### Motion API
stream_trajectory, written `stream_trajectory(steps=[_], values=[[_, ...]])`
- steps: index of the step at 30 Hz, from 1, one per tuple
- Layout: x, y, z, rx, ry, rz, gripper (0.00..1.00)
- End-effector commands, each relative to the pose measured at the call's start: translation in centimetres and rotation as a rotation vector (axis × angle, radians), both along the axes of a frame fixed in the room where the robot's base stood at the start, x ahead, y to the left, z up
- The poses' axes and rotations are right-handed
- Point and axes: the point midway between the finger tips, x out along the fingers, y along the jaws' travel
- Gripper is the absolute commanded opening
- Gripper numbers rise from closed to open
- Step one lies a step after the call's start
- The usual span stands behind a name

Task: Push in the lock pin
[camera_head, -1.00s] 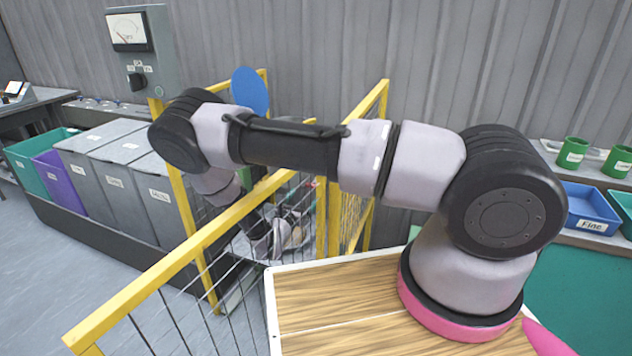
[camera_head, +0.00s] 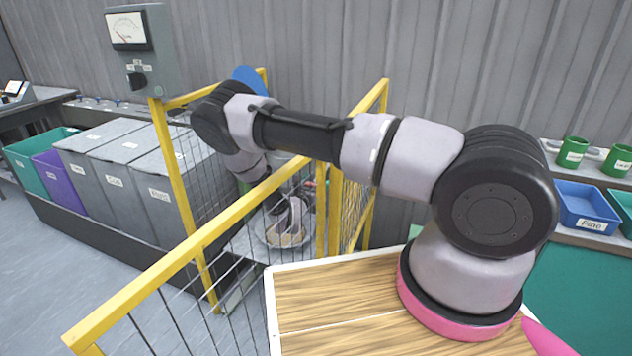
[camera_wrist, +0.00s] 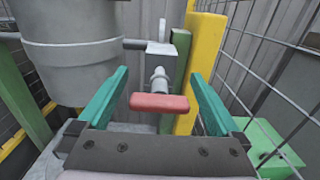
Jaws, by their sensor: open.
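In the wrist view the lock pin shows as a red crossbar handle (camera_wrist: 159,103) on a short grey shaft (camera_wrist: 159,76). The shaft points away from me, towards a green upright (camera_wrist: 181,62) beside a yellow post (camera_wrist: 206,50). My gripper (camera_wrist: 158,76) is open, its teal fingers to the left and right of the red handle. There is a gap on each side, and I see no contact. In the head view my gripper (camera_head: 287,215) is inside the yellow-framed cage, partly behind the mesh, and the pin cannot be made out there.
A large grey drum (camera_wrist: 72,55) stands close on the left in the wrist view, with wire mesh (camera_wrist: 265,55) on the right and a green box (camera_wrist: 268,145) below it. In the head view a yellow rail (camera_head: 180,258) crosses in front; a round dish (camera_head: 270,240) sits inside.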

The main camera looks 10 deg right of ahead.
Motion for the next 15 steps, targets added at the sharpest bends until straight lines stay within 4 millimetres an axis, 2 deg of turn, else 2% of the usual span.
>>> stream_trajectory(steps=[1,5,6,8,15], values=[[-0.01,0.01,0.00,0.000,0.000,0.000,0.89],[-0.02,0.01,0.01,0.000,0.000,0.000,0.39],[-0.02,0.02,0.00,0.000,0.000,0.000,0.23],[-0.02,0.02,0.01,0.000,0.000,0.000,0.01],[0.53,-0.41,0.01,0.000,-0.001,-0.002,0.00]])
